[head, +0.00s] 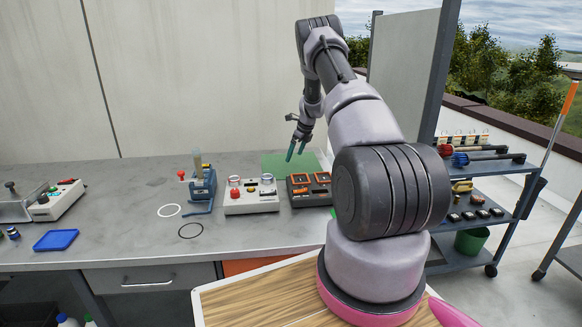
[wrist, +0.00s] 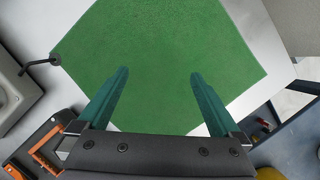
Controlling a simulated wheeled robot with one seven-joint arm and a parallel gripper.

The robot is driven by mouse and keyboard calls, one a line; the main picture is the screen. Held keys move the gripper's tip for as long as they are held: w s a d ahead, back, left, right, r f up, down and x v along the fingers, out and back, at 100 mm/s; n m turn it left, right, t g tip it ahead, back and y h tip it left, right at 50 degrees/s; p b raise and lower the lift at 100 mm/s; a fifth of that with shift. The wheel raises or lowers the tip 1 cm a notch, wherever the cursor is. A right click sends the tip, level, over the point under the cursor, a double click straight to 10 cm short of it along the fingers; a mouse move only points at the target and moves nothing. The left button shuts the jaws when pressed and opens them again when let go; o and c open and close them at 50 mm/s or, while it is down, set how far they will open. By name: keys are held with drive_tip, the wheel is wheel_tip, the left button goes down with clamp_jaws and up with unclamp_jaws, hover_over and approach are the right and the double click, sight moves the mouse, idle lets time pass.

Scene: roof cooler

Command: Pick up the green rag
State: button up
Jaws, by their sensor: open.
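The green rag (wrist: 160,50) lies flat and spread out on the grey bench top. It fills most of the wrist view; its top edge is cut off there. In the head view the rag (head: 276,163) shows at the back of the bench, partly hidden behind my arm and a device. My gripper (wrist: 158,80) is open, its two teal fingers apart with only the rag's surface seen between them. In the head view my gripper (head: 296,148) points down over the rag. I cannot tell the exact height of the fingertips above the cloth.
A dark box with orange frames (head: 309,190) stands just in front of the rag. A pale device with red knobs (head: 250,195) and a blue stand (head: 203,188) are to its left. A blue tray (head: 56,240) lies far left. A shelf cart (head: 480,205) stands at right.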

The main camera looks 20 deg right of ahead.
drive_tip(key=shift+x, duration=1.85)
clamp_jaws()
wheel_tip(320, 180, up, 12)
wheel_tip(320, 180, up, 9)
hover_over(291, 165)
drive_tip(key=s, duration=0.1)
drive_tip(key=shift+d, duration=0.25)
